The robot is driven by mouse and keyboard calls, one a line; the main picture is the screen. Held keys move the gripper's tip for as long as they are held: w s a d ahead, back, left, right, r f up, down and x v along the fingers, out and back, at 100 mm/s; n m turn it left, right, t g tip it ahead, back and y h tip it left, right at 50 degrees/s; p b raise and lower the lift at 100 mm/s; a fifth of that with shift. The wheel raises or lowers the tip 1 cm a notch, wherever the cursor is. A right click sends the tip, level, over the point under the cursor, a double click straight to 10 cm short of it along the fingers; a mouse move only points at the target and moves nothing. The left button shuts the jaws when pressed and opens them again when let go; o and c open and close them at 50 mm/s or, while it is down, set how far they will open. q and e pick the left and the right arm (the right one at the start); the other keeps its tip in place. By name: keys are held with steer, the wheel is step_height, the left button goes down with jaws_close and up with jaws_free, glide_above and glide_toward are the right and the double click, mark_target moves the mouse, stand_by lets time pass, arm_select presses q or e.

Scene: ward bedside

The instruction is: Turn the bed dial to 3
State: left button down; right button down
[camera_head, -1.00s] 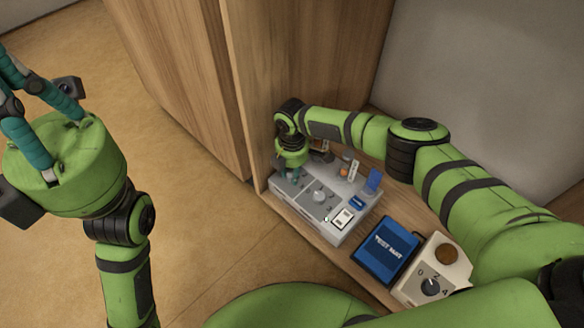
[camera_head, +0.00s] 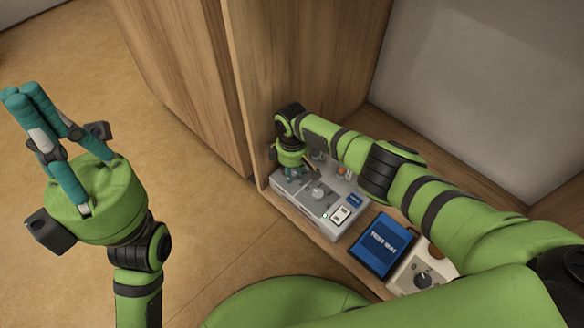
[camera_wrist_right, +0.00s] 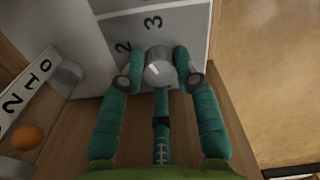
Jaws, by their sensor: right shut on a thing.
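A grey control panel (camera_head: 322,209) sits on the wooden shelf in the head view. The bed dial, a round pale grey knob (camera_wrist_right: 159,66), shows in the right wrist view with the printed numbers 2 and 3 beyond it. I cannot make out which number it points at. My right gripper (camera_wrist_right: 158,70) is shut on this dial, with fingers on both sides of it. In the head view my right gripper (camera_head: 291,172) is at the panel's left end, and hides the dial. My left gripper (camera_head: 22,95) is raised at the far left, away from the panel; its fingertips overlap in view.
Another knob (camera_head: 318,191) and a white switch plate (camera_head: 340,215) are on the panel. A blue box (camera_head: 383,245) and a beige unit with a dark dial (camera_head: 422,279) stand to the right. A wooden side wall (camera_head: 285,70) rises behind. The floor at left is clear.

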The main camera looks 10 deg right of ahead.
mark_target(292, 172)
stand_by(0.5)
steer(key=c, duration=0.9)
jaws_free()
steer(key=shift+f, duration=0.1)
step_height(292, 172, up, 12)
